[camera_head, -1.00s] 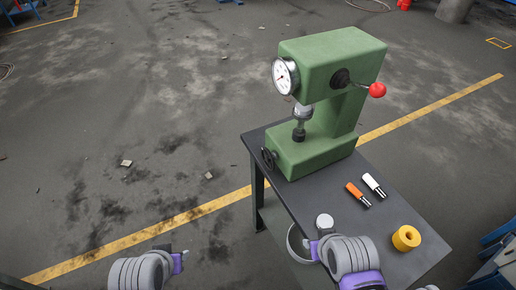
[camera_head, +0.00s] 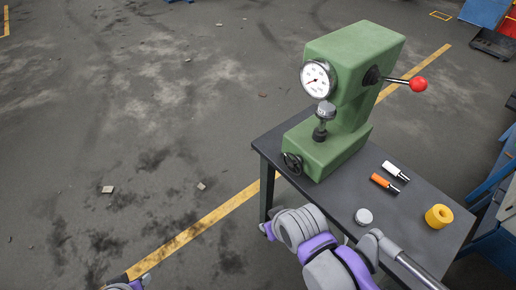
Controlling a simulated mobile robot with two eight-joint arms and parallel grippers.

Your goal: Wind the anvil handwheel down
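A green bench tester (camera_head: 350,75) with a round white dial (camera_head: 317,79) stands on a dark table. The small black anvil handwheel (camera_head: 292,163) is on the front face of its base, low on the left. Above the base, a dark post (camera_head: 320,132) stands under a silver head (camera_head: 325,110). My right arm reaches in from the lower right. Its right gripper (camera_head: 267,230) is below and left of the handwheel, apart from it, mostly hidden behind my wrist. My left gripper (camera_head: 140,283) barely shows at the bottom edge, left of the table. Neither gripper's opening can be made out.
On the table (camera_head: 420,180) lie an orange-handled piece (camera_head: 383,181), a white-handled piece (camera_head: 395,170), a silver disc (camera_head: 363,216) and a yellow ring (camera_head: 438,216). A red-knobbed lever (camera_head: 418,84) sticks out from the tester's right side. Floor to the left is open.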

